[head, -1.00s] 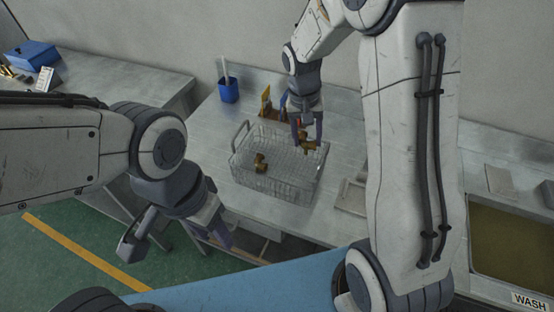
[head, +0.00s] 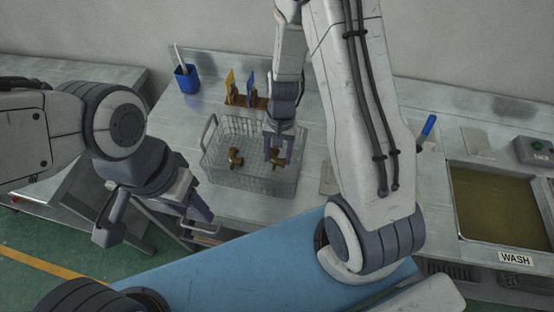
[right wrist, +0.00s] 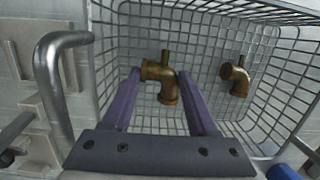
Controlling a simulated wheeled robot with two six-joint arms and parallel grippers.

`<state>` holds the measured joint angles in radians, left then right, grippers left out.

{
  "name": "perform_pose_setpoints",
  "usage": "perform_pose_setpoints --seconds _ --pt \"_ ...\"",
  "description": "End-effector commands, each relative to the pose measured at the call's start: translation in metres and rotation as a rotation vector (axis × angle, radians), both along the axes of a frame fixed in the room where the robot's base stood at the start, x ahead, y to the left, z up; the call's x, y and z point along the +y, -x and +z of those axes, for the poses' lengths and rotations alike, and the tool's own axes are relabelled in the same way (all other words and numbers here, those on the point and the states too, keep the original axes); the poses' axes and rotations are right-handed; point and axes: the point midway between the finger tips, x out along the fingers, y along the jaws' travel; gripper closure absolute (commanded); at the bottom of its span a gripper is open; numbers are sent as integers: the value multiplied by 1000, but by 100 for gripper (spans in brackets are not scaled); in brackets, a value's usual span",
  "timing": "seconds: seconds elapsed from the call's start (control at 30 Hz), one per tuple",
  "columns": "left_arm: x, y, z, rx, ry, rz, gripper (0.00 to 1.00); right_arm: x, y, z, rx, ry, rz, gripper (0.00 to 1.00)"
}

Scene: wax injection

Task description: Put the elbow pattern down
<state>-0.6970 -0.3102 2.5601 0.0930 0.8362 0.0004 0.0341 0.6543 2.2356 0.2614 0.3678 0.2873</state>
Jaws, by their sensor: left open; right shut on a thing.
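A brown elbow pattern (head: 276,157) is between the fingers of my right gripper (head: 279,150), over the wire basket (head: 245,186) in the head view. In the right wrist view the held elbow pattern (right wrist: 162,80) sits between the purple fingertips of my right gripper (right wrist: 158,78), within the outline of the basket (right wrist: 122,25). I cannot tell whether it touches the basket floor. A second elbow (head: 235,157) lies in the basket to the left; it also shows in the right wrist view (right wrist: 237,77). My left gripper (head: 207,222) is open and empty, in front of the basket.
A blue cup (head: 187,79) and a rack with upright yellow and blue pieces (head: 240,90) stand behind the basket. A basin labelled WASH (head: 490,200) is at the right. Basket walls and a raised handle (right wrist: 52,75) surround the held elbow. Bare bench lies left of the basket.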

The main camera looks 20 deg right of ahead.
Motion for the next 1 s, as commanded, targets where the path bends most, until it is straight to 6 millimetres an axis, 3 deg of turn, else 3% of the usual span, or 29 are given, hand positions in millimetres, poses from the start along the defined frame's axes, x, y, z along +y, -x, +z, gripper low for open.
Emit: perform_pose_setpoints --seconds 0.2,0.6,0.63,0.7,1.0 --pt "0 0 0 0 0 0 50 -1 1 -30 4 0 -2 94" --pt "0 0 -4 0 0 0 50 -2 1 -36 2 1 -3 94" --pt "0 0 -3 0 0 0 50 -2 1 -35 2 1 -3 30" --pt "0 0 -2 0 0 0 50 -2 1 -34 2 1 -3 10" --pt "0 0 -1 0 0 0 50 -2 1 -33 2 1 -3 10"
